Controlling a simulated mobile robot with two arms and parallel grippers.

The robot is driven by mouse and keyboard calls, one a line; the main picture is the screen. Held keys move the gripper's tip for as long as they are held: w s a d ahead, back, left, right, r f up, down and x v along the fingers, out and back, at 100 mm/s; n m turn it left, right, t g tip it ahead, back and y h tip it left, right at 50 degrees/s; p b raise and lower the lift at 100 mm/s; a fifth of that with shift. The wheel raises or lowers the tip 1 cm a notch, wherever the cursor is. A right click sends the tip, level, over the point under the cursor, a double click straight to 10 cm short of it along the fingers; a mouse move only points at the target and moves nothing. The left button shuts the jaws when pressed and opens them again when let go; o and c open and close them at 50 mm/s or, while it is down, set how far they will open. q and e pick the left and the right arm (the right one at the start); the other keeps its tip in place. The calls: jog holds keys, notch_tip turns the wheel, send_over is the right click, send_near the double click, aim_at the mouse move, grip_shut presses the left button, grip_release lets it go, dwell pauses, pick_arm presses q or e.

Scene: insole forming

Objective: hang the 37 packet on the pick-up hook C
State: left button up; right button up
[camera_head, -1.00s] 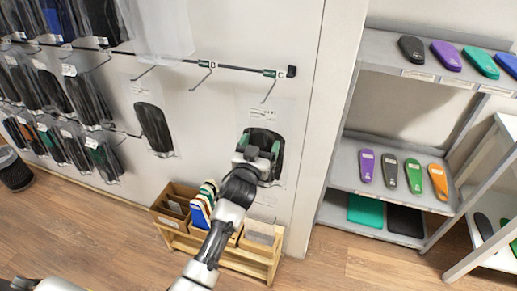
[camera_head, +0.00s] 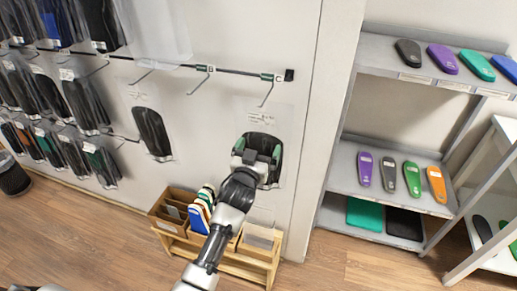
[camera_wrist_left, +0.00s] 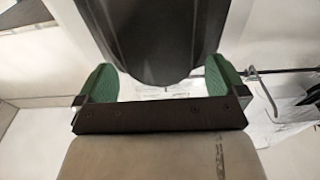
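A clear packet (camera_head: 261,118) with a white label and a dark insole is against the wall panel just below the pick-up hook C (camera_head: 266,90). Its top edge is near the hook's tip; I cannot tell whether the hook passes through it. The number on the label is too small to read. My left gripper (camera_head: 257,153) is in front of the packet, its green fingers wide apart at either side of the dark insole. In the left wrist view the rounded insole end (camera_wrist_left: 165,55) shows beyond the spread fingers (camera_wrist_left: 160,88). My right gripper is out of view.
Several packets hang further left. A wooden rack (camera_head: 240,262) with insoles stands below. Shelves (camera_head: 345,180) with coloured insoles are right of the panel's edge.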

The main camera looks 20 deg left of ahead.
pick_arm(q)
jog(key=s+f+b, duration=0.1)
jog(key=s+b, duration=0.1)
jog(key=s, duration=0.9)
jog(key=s+f+g, duration=0.3)
jog(key=f, duration=0.8)
jog(key=s+f+m+g, duration=0.1)
jog(key=s+f+g, duration=0.2)
jog(key=f, duration=0.8)
jog(key=s+f+g, duration=0.2)
jog(key=s+f, duration=0.2)
jog(key=f, duration=0.6)
jog(key=s+a+f+g, duration=0.2)
jog(key=s+f+g, duration=0.3)
jog(key=s+f, duration=0.8)
jog(key=s+a+f+g, duration=0.1)
jog(key=s+f, duration=0.1)
jog(key=s, duration=0.5)
jog(key=s+a+f+g, duration=0.2)
jog(key=s+f, duration=0.1)
jog(key=s, duration=0.4)
jog(key=s+a+f+m+g, duration=0.1)
jog(key=s+f+g, duration=0.1)
jog(key=s, duration=0.4)
jog(key=shift+s+a+f+y, duration=0.3)
jog(key=shift+s+f, duration=0.1)
jog(key=shift+f, duration=0.15)
